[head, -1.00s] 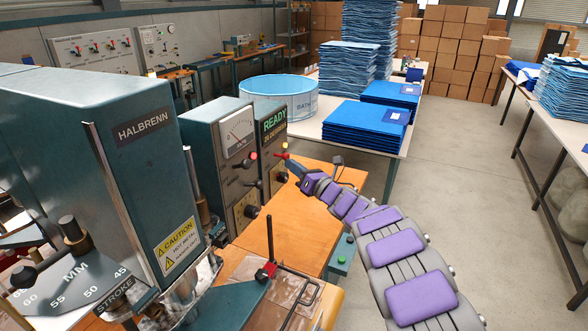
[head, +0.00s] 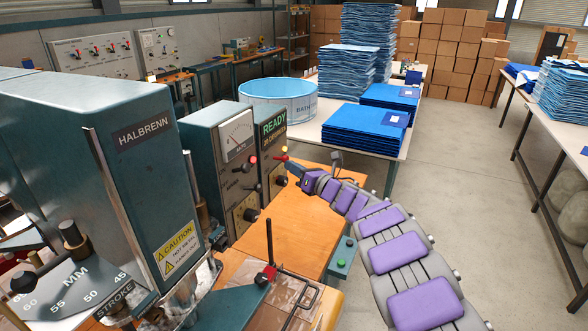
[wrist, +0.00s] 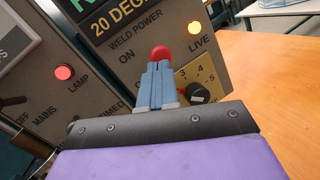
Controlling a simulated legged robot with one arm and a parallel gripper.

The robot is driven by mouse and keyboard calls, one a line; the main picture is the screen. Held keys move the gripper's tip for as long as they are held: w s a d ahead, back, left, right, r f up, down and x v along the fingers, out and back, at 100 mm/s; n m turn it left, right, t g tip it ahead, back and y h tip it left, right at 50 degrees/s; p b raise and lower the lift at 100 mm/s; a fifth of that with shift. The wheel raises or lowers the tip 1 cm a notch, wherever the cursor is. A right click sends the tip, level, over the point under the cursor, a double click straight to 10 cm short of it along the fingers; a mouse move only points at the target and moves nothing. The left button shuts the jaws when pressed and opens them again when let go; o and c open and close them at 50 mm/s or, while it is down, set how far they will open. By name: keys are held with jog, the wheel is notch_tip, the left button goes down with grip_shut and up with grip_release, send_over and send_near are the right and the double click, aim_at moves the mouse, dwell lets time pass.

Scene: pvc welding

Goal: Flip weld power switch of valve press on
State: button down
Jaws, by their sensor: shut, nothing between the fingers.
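The valve press control box (head: 205,150) has a face reading READY. In the head view, my gripper (head: 289,165) is at the box's right edge, beside the red switch tip (head: 283,157).
A numbered dial (wrist: 198,93) sits right of my fingers, and a red lamp (wrist: 64,72) is on the left panel. The Halbrenn press (head: 120,180) stands at left. An orange wooden worktop (head: 295,215) lies below my arm, with a clamp handle (head: 269,240) in front.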

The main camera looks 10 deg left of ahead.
jog(key=shift+r+n+g+h+p, duration=0.3)
jog(key=shift+r+g+h+p, duration=0.1)
jog(key=shift+r+h+p, duration=0.15)
dwell(1.0)
jog(key=shift+a+f, duration=0.1)
